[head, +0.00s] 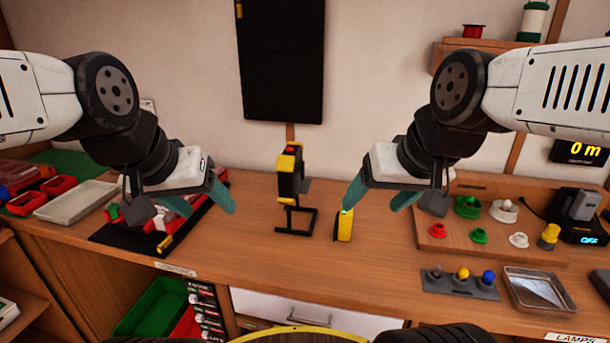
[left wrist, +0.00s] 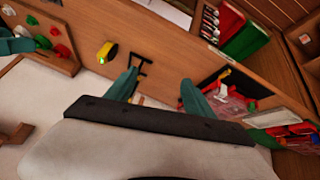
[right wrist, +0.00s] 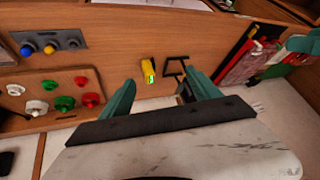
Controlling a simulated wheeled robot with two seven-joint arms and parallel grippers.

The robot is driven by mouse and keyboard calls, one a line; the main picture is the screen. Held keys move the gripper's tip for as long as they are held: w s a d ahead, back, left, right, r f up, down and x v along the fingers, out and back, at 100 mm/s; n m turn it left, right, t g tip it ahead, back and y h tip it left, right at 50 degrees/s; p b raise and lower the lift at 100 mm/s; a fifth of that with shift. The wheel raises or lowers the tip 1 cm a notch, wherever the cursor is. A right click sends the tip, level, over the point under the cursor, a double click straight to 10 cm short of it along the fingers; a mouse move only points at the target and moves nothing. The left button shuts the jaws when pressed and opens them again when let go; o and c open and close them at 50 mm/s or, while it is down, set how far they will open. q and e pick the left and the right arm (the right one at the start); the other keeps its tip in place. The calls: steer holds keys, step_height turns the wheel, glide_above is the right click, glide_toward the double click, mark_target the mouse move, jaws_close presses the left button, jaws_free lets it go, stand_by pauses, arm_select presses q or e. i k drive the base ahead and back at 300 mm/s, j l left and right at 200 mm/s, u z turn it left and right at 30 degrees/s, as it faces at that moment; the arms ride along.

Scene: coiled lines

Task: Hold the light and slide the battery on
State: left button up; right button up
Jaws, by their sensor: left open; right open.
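The light (head: 289,172), yellow and black, stands upright on a black stand (head: 298,222) at the middle of the bench. The battery (head: 344,226) is a small yellow block with a green glowing spot, standing on the bench to the right of the stand. It also shows in the right wrist view (right wrist: 148,72) and the left wrist view (left wrist: 107,51). My left gripper (head: 205,208) is open and empty, left of the light. My right gripper (head: 371,209) is open and empty above the bench; its left finger overlaps the battery's top in the head view. Contact is not visible.
A board with coloured knobs (head: 450,238) and a charger-like black box reading OFF (head: 575,228) stand at the right. A grey strip with coloured bulbs (head: 460,284) and a metal tray (head: 535,290) lie in front. A black mat (head: 125,240) with red items lies left. The front middle is clear.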

mark_target(343, 219)
steer(key=i+j, duration=0.1)
steer(key=j, duration=0.35)
steer(key=i+j, duration=0.15)
steer(key=j, duration=0.25)
steer(key=i+j+z, duration=0.1)
steer(key=j, duration=0.35)
steer(key=i+j, duration=0.1)
steer(key=j, duration=0.35)
steer(key=z, duration=0.4)
steer(key=j+z, duration=0.15)
steer(key=z, duration=0.6)
